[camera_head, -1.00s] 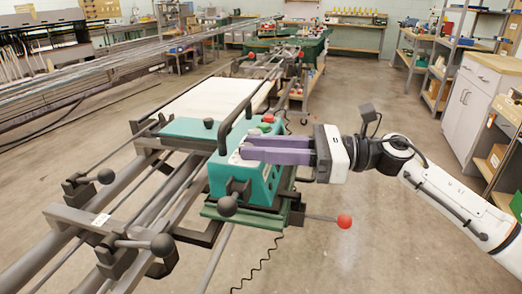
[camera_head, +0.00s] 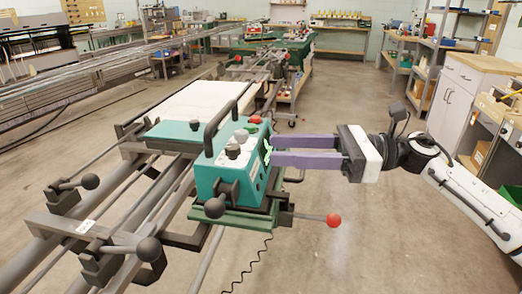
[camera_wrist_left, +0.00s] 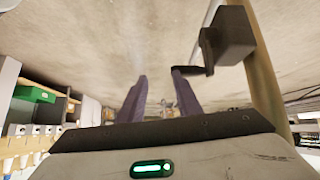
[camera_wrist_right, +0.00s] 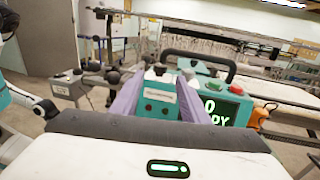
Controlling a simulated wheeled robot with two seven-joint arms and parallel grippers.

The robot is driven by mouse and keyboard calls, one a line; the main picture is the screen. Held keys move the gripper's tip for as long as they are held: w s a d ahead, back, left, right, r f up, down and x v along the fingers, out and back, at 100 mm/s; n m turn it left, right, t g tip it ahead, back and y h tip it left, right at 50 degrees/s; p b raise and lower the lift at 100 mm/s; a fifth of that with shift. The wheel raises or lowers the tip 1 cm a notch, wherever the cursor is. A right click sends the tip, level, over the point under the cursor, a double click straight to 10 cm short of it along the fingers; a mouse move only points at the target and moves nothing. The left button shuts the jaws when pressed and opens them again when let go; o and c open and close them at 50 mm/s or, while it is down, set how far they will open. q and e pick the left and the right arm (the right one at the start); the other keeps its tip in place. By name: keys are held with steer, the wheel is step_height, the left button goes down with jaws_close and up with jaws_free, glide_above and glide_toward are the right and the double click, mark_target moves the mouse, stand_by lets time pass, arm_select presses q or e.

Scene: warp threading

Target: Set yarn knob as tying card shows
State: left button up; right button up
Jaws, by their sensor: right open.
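The teal machine head (camera_head: 228,180) stands on the rails in the head view. In the right wrist view a knob (camera_wrist_right: 158,73) and a small label (camera_wrist_right: 160,97) show between the fingers. A display (camera_wrist_right: 216,112) with green characters is partly hidden. My left gripper (camera_wrist_left: 160,76) is open and empty, seen only in the left wrist view. I cannot identify the tying card.
A black handle (camera_head: 218,125) arches over the machine head. A red-tipped lever (camera_head: 333,220) sticks out at its right, and black ball levers (camera_head: 149,249) stand at the left front. A white tag (camera_head: 86,226) is on the frame.

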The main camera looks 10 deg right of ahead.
steer(key=d, duration=0.3)
steer(key=shift+s, duration=0.25)
